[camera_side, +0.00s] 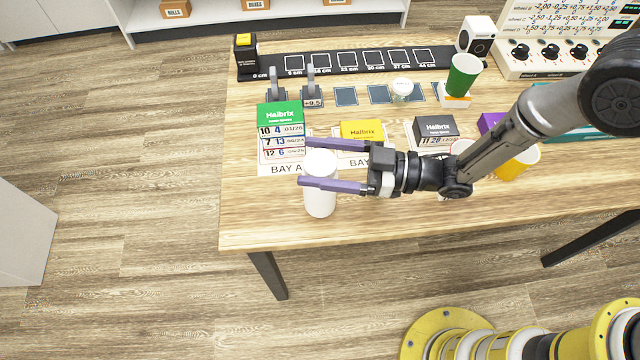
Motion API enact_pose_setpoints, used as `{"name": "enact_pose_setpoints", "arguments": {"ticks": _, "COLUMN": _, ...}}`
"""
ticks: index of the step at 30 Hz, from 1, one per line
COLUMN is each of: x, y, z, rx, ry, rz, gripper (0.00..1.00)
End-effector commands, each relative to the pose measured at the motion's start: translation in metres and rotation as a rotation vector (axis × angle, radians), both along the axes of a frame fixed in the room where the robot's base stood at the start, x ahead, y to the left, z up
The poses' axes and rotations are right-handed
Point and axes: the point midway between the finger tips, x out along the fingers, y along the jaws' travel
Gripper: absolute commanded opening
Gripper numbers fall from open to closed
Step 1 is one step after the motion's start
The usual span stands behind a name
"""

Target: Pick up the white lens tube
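The white lens tube (320,203) stands upright on the wooden table near its front left edge. My gripper (318,164) comes in from the right, with its two purple fingers spread apart. One finger passes behind the tube's top and the other crosses in front of its upper part, so the tube is between them. The far finger looks clear of the tube. Whether the near finger touches it, I cannot tell. The tube's base appears to rest on the table.
Close behind the tube stands a stack of green-topped Hallbrix boxes (280,117). A green cup (463,75) stands farther back. The table's (245,225) front left corner is bare.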

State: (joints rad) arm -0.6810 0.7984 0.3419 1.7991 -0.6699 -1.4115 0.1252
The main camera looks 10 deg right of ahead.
Motion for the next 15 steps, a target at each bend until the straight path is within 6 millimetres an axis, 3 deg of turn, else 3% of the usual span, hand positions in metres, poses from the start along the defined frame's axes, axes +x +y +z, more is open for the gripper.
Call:
{"name": "enact_pose_setpoints", "arguments": {"ticks": 2, "x": 0.0000, "y": -0.0002, "z": 0.0000, "rx": 0.000, "ry": 0.000, "rz": 0.000, "gripper": 0.64}}
{"name": "enact_pose_setpoints", "arguments": {"ticks": 12, "x": -0.0002, "y": -0.0003, "z": 0.0000, "rx": 0.000, "ry": 0.000, "rz": 0.000, "gripper": 0.03}}
{"name": "enact_pose_setpoints", "arguments": {"ticks": 15, "x": -0.0002, "y": -0.0003, "z": 0.0000, "rx": 0.000, "ry": 0.000, "rz": 0.000, "gripper": 0.00}}
